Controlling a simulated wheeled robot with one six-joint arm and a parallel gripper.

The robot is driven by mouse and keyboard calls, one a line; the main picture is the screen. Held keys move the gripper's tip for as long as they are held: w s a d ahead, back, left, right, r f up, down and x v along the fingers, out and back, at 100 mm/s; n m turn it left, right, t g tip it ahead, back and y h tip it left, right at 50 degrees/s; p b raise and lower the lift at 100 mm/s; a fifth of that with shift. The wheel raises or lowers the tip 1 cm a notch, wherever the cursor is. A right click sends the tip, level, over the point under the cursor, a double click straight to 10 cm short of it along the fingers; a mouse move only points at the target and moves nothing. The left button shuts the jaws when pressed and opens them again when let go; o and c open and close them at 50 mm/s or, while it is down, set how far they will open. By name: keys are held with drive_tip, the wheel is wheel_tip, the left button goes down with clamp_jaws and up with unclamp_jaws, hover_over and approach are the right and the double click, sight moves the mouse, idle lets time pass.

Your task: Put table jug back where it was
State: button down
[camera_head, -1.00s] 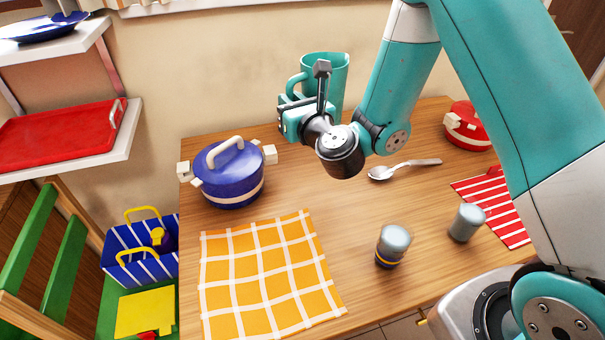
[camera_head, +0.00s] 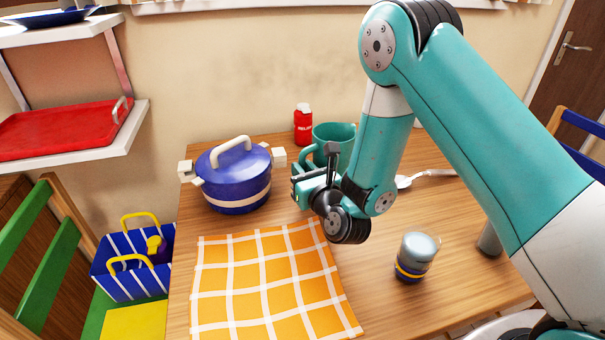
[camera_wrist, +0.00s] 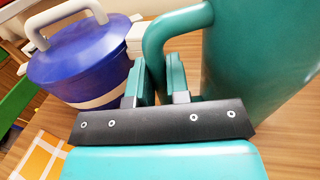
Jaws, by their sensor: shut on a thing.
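The teal jug (camera_head: 337,133) is upright at the back of the wooden table, right of the blue pot (camera_head: 234,180). My gripper (camera_head: 306,172) is shut on the jug's handle on its left side. In the wrist view, the handle (camera_wrist: 168,32) comes down between my two fingers (camera_wrist: 160,82), and the jug's body (camera_wrist: 262,50) fills the right side. My wrist hides the jug's lower part in the head view, so I cannot tell whether its base touches the table.
A red bottle (camera_head: 303,126) stands behind the jug near the wall. A spoon (camera_head: 425,176) lies to the right. A shaker (camera_head: 415,257) stands toward the front right. A yellow checked cloth (camera_head: 268,285) lies flat in front of the pot.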

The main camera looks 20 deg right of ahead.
drive_tip(key=shift+f+b, duration=0.2)
drive_tip(key=shift+b, duration=0.1)
drive_tip(key=c, duration=1.1)
unclamp_jaws()
drive_tip(key=shift+r, duration=0.15)
